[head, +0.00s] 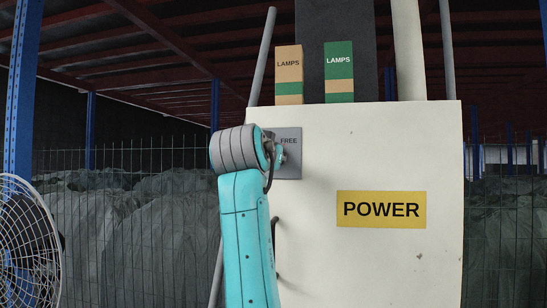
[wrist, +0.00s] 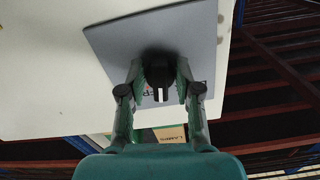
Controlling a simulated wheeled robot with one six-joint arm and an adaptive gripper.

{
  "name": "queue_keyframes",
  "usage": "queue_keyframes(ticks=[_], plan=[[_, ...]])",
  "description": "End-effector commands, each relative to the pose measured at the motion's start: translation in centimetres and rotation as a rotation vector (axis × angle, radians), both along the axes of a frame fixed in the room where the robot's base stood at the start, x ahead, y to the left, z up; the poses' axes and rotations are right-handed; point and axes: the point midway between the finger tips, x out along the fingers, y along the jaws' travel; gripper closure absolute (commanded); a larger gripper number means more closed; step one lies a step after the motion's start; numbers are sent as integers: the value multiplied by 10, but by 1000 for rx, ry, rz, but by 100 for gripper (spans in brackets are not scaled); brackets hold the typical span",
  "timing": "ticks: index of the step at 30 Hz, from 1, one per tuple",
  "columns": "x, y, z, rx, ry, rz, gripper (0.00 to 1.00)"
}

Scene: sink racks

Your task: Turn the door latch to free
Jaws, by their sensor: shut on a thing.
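The door latch is a dark knob (wrist: 159,70) on a grey square plate (wrist: 112,42) in the wrist view. My gripper (wrist: 160,78) has one finger on each side of the knob and is shut on it. A pale mark shows on the knob, pointing toward the bottom of the wrist view; I cannot tell the latch's exact setting. In the head view the plate (head: 293,168) is at the upper left of the cream cabinet door (head: 370,155), with "FREE" printed at its top. My arm hides the plate's left part and most of the knob there.
Two lamp boxes, one tan (head: 289,66) and one green (head: 339,60), stand on top of the cabinet. A yellow POWER sign (head: 381,209) is on the door. A wire fence (head: 120,210) runs behind, and a caged fan (head: 25,245) stands at the left.

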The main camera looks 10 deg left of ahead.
Motion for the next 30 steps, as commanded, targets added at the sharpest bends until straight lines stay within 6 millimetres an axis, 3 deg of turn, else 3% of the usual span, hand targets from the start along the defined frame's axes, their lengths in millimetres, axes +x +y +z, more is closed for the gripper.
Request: queue_keyframes(ticks=[15, 30], plan=[[0, 3, 1, 439, -14, 0, 100], [0, 4, 2, 613, -20, 0, 100]])
